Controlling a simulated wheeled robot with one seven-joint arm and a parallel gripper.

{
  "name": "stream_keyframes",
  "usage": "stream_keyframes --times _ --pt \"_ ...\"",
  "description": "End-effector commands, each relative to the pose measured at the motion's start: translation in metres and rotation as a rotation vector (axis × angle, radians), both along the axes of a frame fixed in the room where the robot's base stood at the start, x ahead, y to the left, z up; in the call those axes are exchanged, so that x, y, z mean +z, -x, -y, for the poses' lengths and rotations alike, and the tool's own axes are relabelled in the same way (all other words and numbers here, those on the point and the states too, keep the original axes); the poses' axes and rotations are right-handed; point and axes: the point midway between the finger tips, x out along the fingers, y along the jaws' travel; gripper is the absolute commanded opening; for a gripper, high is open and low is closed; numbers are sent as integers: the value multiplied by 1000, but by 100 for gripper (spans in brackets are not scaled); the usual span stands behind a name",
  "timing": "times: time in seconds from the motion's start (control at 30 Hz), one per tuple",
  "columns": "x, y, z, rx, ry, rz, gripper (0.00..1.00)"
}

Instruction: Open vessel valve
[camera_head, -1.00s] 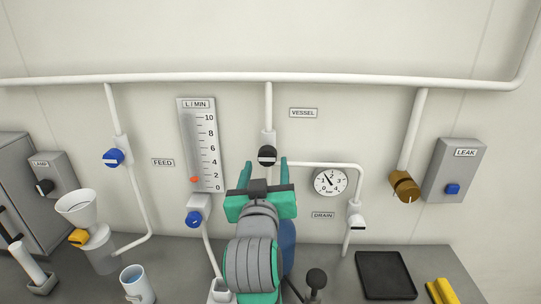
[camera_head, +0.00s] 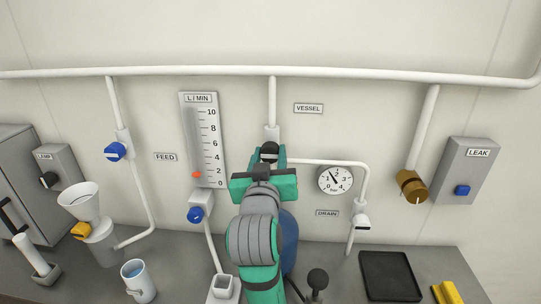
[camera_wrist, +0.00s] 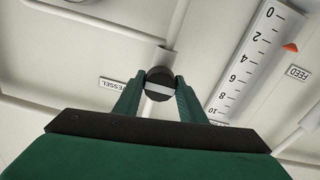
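The vessel valve has a round black knob (camera_head: 269,151) with a pale bar across its face. It sits on the vertical white pipe left of the VESSEL label (camera_head: 308,108). In the wrist view the knob (camera_wrist: 160,84) lies between the fingertips, its pale bar running crosswise. My gripper (camera_head: 268,156) is green and has one finger on each side of the knob. It also shows in the wrist view (camera_wrist: 159,88), with the fingers spread about as wide as the knob. I cannot tell whether the fingers touch it.
A flow gauge (camera_head: 203,140) with an orange marker stands to the left, above a blue knob (camera_head: 195,214). A pressure dial (camera_head: 335,180) and the drain valve (camera_head: 361,221) are to the right. A black tray (camera_head: 390,276) lies on the counter.

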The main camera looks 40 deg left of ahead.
Motion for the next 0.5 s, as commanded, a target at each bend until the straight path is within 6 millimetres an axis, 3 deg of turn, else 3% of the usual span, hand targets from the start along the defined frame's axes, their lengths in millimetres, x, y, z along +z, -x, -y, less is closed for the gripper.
stream_keyframes --times 0.5 --pt "0 -1 2 -3 165 101 15"
